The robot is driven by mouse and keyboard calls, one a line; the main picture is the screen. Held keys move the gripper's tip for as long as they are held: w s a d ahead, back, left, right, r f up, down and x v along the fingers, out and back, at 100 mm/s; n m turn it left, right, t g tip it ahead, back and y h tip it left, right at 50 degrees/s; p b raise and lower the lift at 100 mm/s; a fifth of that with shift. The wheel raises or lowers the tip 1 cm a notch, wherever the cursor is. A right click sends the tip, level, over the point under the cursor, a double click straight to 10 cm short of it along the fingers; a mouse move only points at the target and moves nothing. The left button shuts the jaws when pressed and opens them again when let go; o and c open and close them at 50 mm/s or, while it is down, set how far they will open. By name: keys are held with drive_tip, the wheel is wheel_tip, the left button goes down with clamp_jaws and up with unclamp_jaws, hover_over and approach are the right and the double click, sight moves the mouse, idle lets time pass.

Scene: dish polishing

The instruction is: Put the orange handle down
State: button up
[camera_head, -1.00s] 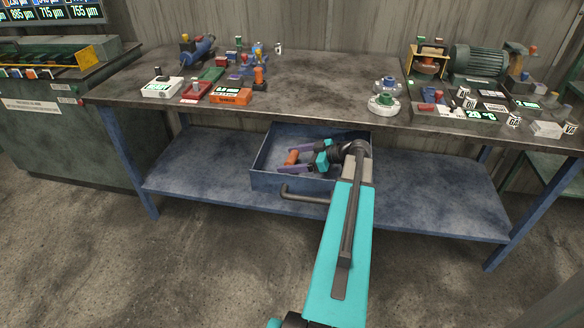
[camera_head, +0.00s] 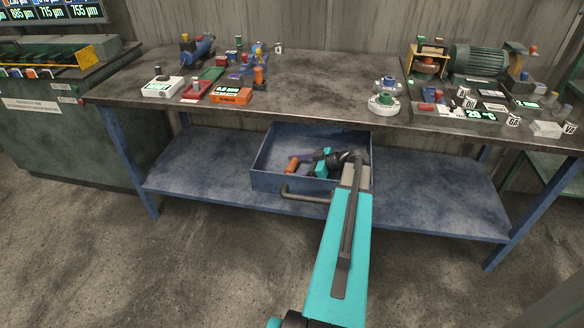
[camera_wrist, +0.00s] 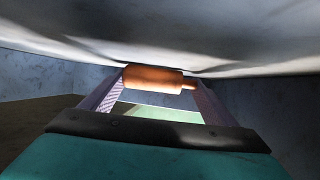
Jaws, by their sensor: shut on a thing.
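The orange handle (camera_head: 292,164) is a short cylinder inside the open blue drawer under the workbench. In the wrist view the orange handle (camera_wrist: 153,78) lies crosswise between my two purple fingers, with a thin stub at its right end. My gripper (camera_head: 304,161) is down inside the drawer and shut on the handle. The wrist view shows my gripper (camera_wrist: 157,84) with a finger at each end of the handle. A pale surface passes very close to the handle there; I cannot tell whether they touch.
The drawer (camera_head: 290,182) has raised walls around my gripper and a dark pull handle (camera_head: 305,196) at its front. The bench top (camera_head: 320,85) above holds several tools and labelled blocks. The blue lower shelf (camera_head: 430,190) is bare on the right.

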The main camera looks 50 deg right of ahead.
drive_tip(key=shift+f, duration=0.15)
drive_tip(key=o, duration=1.1)
drive_tip(key=shift+r, duration=0.2)
drive_tip(key=shift+b+v, duration=0.4)
drive_tip(key=shift+v, duration=3.3)
